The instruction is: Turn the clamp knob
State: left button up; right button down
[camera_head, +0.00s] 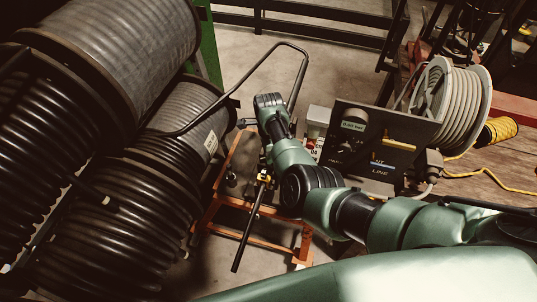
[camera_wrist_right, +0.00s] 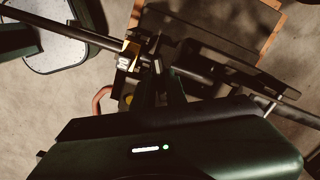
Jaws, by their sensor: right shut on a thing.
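My right arm comes in from the right in the head view and bends at its elbow toward the orange-framed stand. My right gripper (camera_wrist_right: 152,62) is at a yellow clamp piece on a long dark bar (camera_wrist_right: 60,27). The yellow piece (camera_wrist_right: 129,54) carries a small white mark and also shows in the head view (camera_head: 264,178). The right gripper is shut at this piece, on what appears to be the clamp knob; the knob is mostly hidden by the fingers and shadow. The bar also slants down in the head view (camera_head: 247,228). My left gripper is not in view.
Large black hose reels (camera_head: 100,60) fill the left. An orange stand (camera_head: 258,240) is under the bar. A dark control panel (camera_head: 375,150) stands right of the arm, with a pale hose reel (camera_head: 455,95) behind it. Bare concrete floor (camera_head: 240,50) shows at the back.

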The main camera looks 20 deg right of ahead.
jog(key=c, duration=1.4)
grip_release()
jog(key=shift+c, duration=0.2)
jog(key=shift+r, duration=3.9)
